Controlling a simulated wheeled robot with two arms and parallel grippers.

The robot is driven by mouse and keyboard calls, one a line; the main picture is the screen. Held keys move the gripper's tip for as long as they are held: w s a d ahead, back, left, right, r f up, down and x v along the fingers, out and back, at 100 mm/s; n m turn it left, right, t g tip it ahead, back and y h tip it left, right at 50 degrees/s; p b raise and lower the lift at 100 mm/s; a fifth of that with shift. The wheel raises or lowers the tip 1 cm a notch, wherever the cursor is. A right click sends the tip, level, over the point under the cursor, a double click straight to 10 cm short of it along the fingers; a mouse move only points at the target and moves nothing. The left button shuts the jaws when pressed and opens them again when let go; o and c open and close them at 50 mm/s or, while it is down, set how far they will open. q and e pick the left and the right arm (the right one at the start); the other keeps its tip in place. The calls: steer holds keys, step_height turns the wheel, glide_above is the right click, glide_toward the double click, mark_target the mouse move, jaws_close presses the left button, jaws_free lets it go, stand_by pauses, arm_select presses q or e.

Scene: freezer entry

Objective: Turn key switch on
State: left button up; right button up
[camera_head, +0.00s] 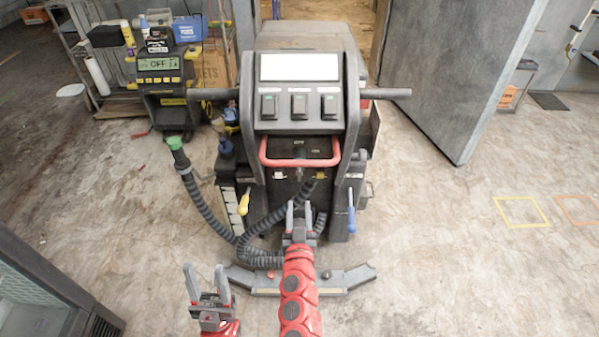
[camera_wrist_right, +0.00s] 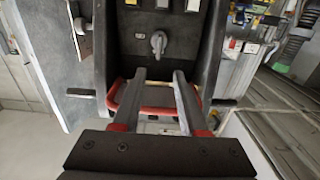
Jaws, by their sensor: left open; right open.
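The key switch (camera_wrist_right: 158,42) shows in the right wrist view as a grey key knob on a dark panel. In the head view the dark key panel (camera_head: 291,174) is on the front of a grey machine (camera_head: 306,60); the key is small and unclear there. My right gripper (camera_head: 299,207) is open and empty in front of the machine. In the right wrist view its fingertips (camera_wrist_right: 155,76) point towards the key, apart from it. My left gripper (camera_head: 206,270) is open and empty, low and to the left, away from the machine.
A red handle bar (camera_head: 300,163) crosses the machine's front near the panel; it also shows between my fingers in the right wrist view (camera_wrist_right: 156,111). A ribbed hose (camera_head: 205,205) hangs at left. A yellow lever (camera_head: 244,201) and blue lever (camera_head: 351,220) flank the lower front.

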mark_target(299, 176)
steer(key=w, duration=1.4)
steer(key=shift+w, duration=0.15)
jaws_close()
